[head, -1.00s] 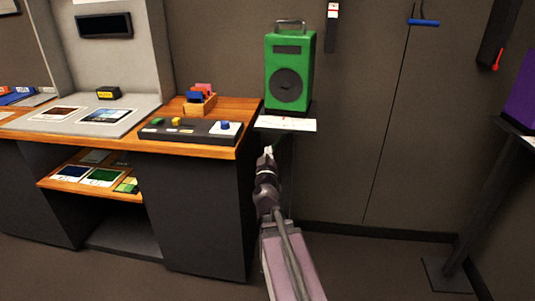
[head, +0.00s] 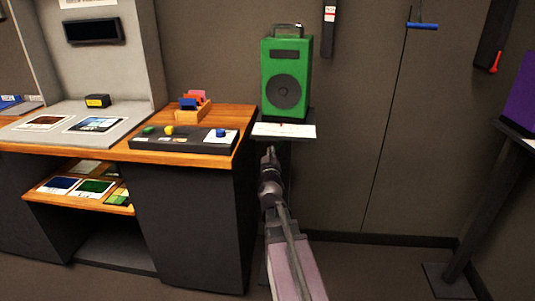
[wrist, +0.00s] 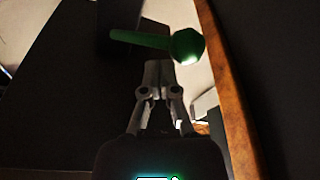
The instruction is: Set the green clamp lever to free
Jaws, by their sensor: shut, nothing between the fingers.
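The green clamp lever (wrist: 140,39) shows in the wrist view, just beyond my fingertips. Its arm points left from a rounded green hub (wrist: 187,46) at its right end. My gripper (wrist: 158,66) is shut and empty, with its tips just below the lever in the picture. I cannot tell whether they touch it. In the head view my gripper (head: 268,155) is below the small shelf under the green speaker, right of the wooden desk. I cannot make out the lever there.
The wooden desk (head: 180,157) with a dark trackball panel (head: 185,143) stands left of my arm. Its wooden edge (wrist: 222,80) runs close along the right in the wrist view. The green speaker (head: 287,77) stands on a shelf (head: 285,131) above my gripper.

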